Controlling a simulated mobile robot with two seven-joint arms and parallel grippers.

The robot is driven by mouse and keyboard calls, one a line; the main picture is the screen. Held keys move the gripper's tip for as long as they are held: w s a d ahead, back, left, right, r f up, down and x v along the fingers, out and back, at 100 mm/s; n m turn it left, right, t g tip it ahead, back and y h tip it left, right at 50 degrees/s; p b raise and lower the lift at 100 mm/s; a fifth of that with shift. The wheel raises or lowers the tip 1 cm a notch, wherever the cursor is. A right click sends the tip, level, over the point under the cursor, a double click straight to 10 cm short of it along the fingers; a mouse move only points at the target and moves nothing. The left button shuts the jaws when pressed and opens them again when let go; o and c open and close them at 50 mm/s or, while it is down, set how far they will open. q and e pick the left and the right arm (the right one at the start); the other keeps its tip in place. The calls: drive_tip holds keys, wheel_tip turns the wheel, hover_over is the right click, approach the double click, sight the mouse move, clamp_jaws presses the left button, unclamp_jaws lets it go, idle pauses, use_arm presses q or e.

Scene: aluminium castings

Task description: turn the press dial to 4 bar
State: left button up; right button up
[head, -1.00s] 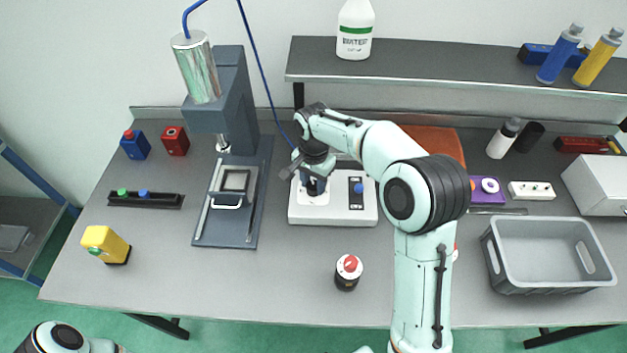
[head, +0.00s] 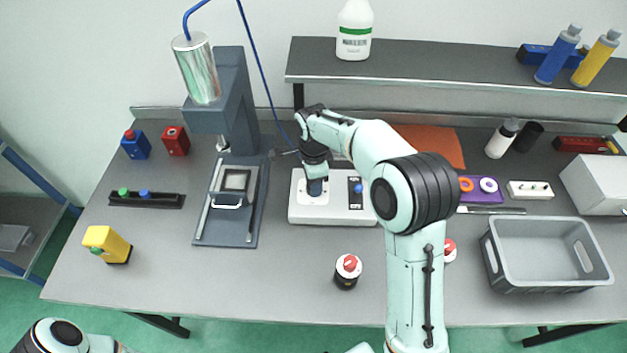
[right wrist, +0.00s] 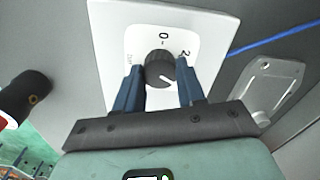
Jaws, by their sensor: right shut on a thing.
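The press dial (right wrist: 160,68) is a dark round knob on a white plate (right wrist: 205,25) in the right wrist view. The plate shows a "0" and a "2"; other marks are hidden or too small to read. A pale pointer line on the knob points to the lower right in that view. My right gripper (right wrist: 160,88) is shut on the dial, one blue finger on each side. In the head view my right gripper (head: 315,188) points down onto the white control box (head: 335,216) and hides the dial. My left gripper is out of view.
The press (head: 235,100) stands left of the control box, with a framed plate at its base. A red-topped black button (head: 347,272) stands in front. A grey crate (head: 548,285) is at the right. A shelf (head: 450,62) runs behind.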

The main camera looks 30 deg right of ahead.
drive_tip(key=shift+f+m, duration=0.1)
drive_tip(key=shift+m, duration=0.2)
drive_tip(key=o, duration=1)
drive_tip(key=shift+o, duration=0.2)
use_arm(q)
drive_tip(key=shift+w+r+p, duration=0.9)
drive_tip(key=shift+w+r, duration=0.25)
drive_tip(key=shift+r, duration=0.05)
use_arm(e)
wheel_tip(320, 180, up, 14)
drive_tip(key=shift+f, duration=0.25)
